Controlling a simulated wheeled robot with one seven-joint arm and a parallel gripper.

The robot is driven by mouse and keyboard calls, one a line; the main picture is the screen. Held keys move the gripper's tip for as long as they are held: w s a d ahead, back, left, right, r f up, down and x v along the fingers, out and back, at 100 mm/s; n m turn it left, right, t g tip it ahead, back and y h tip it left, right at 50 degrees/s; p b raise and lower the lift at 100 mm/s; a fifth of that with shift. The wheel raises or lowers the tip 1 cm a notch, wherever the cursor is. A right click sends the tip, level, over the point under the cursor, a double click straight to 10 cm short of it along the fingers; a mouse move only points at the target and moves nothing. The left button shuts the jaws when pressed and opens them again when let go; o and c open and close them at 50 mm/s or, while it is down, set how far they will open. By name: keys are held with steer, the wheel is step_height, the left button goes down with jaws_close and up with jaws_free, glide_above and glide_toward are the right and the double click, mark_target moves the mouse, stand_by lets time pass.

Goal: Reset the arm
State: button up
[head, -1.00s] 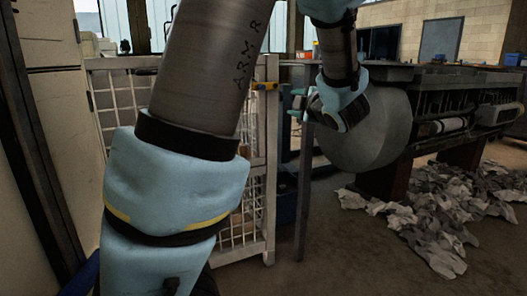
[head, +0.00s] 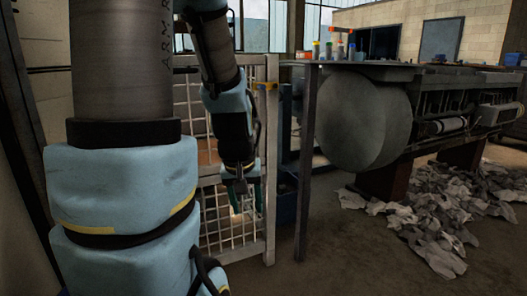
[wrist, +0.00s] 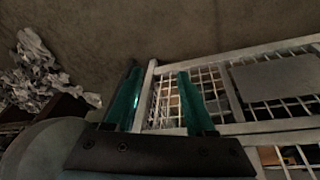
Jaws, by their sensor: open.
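My gripper (head: 247,200) hangs pointing down in front of the white wire-mesh cage (head: 271,190) in the head view. Its two green fingers are apart with nothing between them. In the wrist view my gripper (wrist: 155,98) also shows open and empty, with the cage mesh and the floor behind the fingers. I cannot tell the exact gap between the fingers and the cage.
A large grey engine with a round drum (head: 362,122) stands right of the cage. A table (head: 345,67) carries several coloured bottles (head: 328,50). Crumpled rags (head: 440,215) lie on the floor. The floor (head: 345,260) in front is clear.

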steer(key=s+a+m+g, duration=0.1)
steer(key=s+a+g, duration=0.1)
steer(key=s+a, duration=0.15)
step_height(320, 180, up, 31)
steer(key=p, duration=3.2)
steer(key=shift+s+d+t+y, duration=0.2)
steer(key=shift+d+t+y, duration=0.1)
steer(key=shift+d, duration=0.05)
